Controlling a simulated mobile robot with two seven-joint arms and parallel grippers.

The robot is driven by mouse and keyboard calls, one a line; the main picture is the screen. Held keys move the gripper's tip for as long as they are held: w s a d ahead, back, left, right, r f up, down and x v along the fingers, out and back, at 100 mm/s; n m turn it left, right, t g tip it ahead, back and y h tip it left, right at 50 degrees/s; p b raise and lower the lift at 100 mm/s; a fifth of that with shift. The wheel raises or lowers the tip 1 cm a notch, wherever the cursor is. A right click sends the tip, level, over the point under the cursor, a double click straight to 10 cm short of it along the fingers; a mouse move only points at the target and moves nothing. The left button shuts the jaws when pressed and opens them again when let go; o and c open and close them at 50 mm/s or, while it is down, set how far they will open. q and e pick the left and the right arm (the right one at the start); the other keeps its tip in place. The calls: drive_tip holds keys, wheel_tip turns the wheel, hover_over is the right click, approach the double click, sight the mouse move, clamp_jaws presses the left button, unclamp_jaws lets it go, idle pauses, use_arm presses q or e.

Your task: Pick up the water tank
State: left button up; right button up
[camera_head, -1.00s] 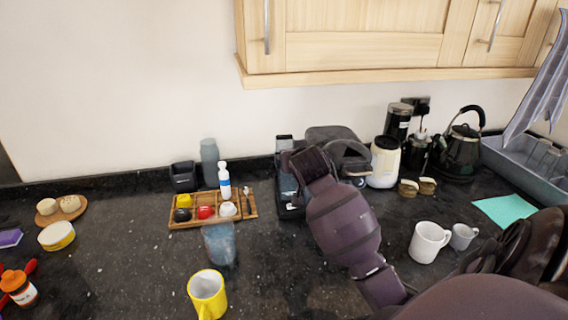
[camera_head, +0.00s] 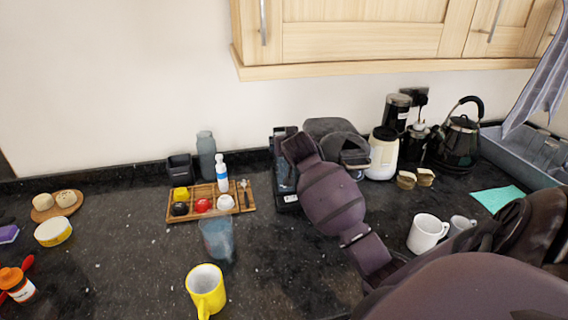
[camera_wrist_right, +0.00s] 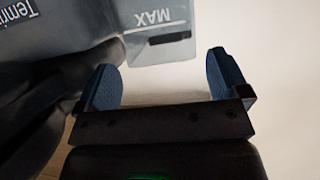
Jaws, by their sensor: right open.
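A translucent grey water tank (camera_wrist_right: 160,48) with "MAX" lettering, seen upside down, fills the upper left of the right wrist view. My right gripper (camera_wrist_right: 165,78) is open, with two blue fingertips just below the tank's edge and nothing between them. In the head view, a dark coffee machine (camera_head: 350,150) stands against the back wall, partly behind my right arm. A translucent dark part (camera_head: 283,178) shows left of the arm, possibly the tank; I cannot tell for sure. My right fingertips are hidden there by the arm. My left gripper is not in view.
A wooden tray (camera_head: 245,206) with small items, a blue cup (camera_head: 217,240) and a yellow mug (camera_head: 205,292) stand to the left. A cream canister (camera_head: 382,155), kettle (camera_head: 461,135) and white mug (camera_head: 427,233) stand to the right. A cupboard (camera_head: 360,40) hangs above.

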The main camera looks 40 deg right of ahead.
drive_tip(key=x, duration=0.3)
drive_tip(key=shift+w+f, duration=0.3)
